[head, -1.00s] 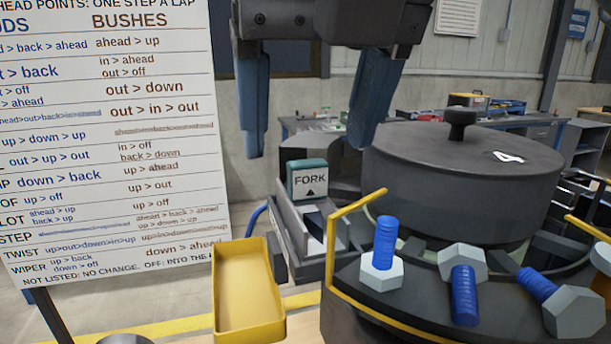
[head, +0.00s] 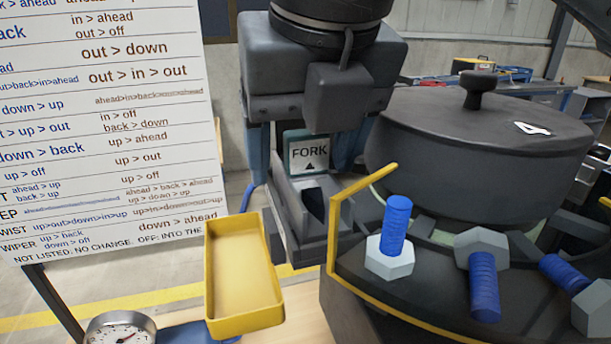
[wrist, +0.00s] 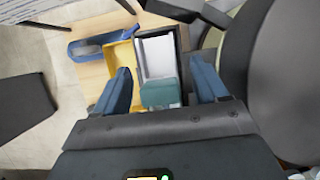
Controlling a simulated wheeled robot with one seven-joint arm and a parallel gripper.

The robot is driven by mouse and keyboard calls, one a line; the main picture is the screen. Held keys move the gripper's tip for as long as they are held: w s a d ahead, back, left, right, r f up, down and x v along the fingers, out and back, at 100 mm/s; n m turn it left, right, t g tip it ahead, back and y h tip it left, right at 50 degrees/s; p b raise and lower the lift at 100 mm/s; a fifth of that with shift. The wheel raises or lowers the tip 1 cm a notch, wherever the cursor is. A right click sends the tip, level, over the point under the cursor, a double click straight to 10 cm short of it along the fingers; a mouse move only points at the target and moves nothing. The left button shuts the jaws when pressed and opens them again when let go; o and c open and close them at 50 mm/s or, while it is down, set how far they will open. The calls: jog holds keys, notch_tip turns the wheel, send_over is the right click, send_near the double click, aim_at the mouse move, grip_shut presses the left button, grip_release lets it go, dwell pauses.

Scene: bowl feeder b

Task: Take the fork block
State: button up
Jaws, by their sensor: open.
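The fork block (head: 308,154) is a teal block with a white face marked FORK and a black arrow. It sits at the back end of a grey channel (head: 287,221) beside the bowl feeder. In the wrist view the teal block (wrist: 161,94) lies between my two blue fingers. My gripper (wrist: 166,88) is open, one finger on each side of the block, with a gap on both sides.
The dark bowl (head: 475,150) marked 4 stands close on the right. Blue bolts with grey nuts (head: 390,248) sit on its rim track, bordered by a yellow rail (head: 335,235). A yellow tray (head: 240,275) is at front left. A sign board (head: 110,150) stands at left.

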jog(key=c, duration=1.3)
